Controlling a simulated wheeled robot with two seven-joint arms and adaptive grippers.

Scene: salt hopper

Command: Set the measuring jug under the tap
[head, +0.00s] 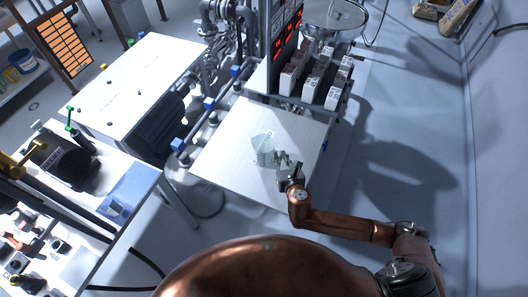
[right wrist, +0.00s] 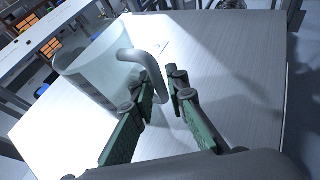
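The measuring jug (head: 263,147) is clear with a handle and stands upright on a white table (head: 225,165). In the right wrist view the jug (right wrist: 95,70) is at upper left, its curved handle (right wrist: 150,68) facing my gripper. My right gripper (head: 287,162) is at the jug's handle side. In the right wrist view its green fingers (right wrist: 160,85) are apart, with the handle's lower end at the gap between the tips; I cannot tell whether they touch it. I cannot clearly make out the tap. My left gripper is not in view.
Grey pipework (head: 228,25) stands behind the table. A dark panel with red displays (head: 286,40) and several pale boxes (head: 312,80) line its back edge. A white-topped cabinet (head: 135,75) is at left. The table is bare around the jug.

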